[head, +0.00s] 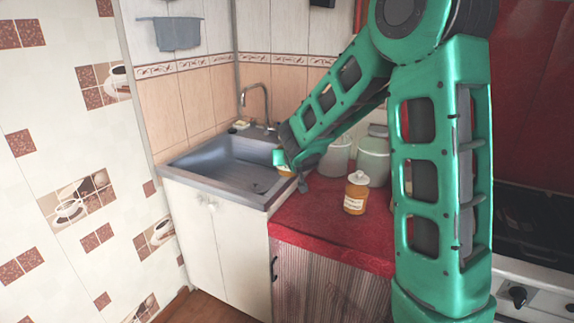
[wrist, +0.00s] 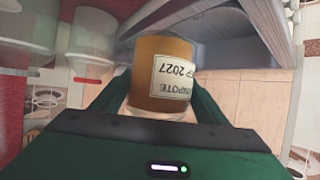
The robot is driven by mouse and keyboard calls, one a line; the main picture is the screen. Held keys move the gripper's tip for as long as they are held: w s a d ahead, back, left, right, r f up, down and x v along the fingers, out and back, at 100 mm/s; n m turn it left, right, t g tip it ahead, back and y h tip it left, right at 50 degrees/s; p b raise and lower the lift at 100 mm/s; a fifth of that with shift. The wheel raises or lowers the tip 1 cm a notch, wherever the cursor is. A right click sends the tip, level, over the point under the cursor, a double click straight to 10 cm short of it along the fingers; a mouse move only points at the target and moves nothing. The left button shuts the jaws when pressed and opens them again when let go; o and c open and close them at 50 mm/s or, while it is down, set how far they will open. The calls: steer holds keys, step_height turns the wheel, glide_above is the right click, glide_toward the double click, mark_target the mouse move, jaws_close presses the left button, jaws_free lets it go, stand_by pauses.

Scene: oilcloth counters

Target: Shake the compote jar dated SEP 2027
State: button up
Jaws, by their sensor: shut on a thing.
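My gripper (head: 291,162) is shut on an orange-brown compote jar (wrist: 162,62), held between its two green fingers in the wrist view. The jar's white label appears upside down there and shows part of "COMPOTE" and "P 2027"; the rest curves out of sight. In the head view only a small part of the held jar (head: 285,171) shows, beside the sink's right rim. A second jar (head: 356,195), orange with a white lid and a label too small to read, stands upright on the red counter, to the right of my gripper.
A grey sink (head: 225,165) with a tap (head: 262,100) lies left of my gripper. Pale canisters (head: 373,160) stand behind the second jar on the red counter (head: 310,215). A stove (head: 530,265) is at the right. The counter's front left part is clear.

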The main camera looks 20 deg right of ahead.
steer(key=shift+r, duration=0.35)
steer(key=shift+f, duration=0.15)
stand_by(1.4)
stand_by(1.7)
step_height(320, 180, up, 11)
steer(key=shift+r, duration=0.1)
steer(key=shift+c, duration=0.2)
step_height(320, 180, down, 11)
steer(key=shift+f, duration=0.1)
stand_by(0.4)
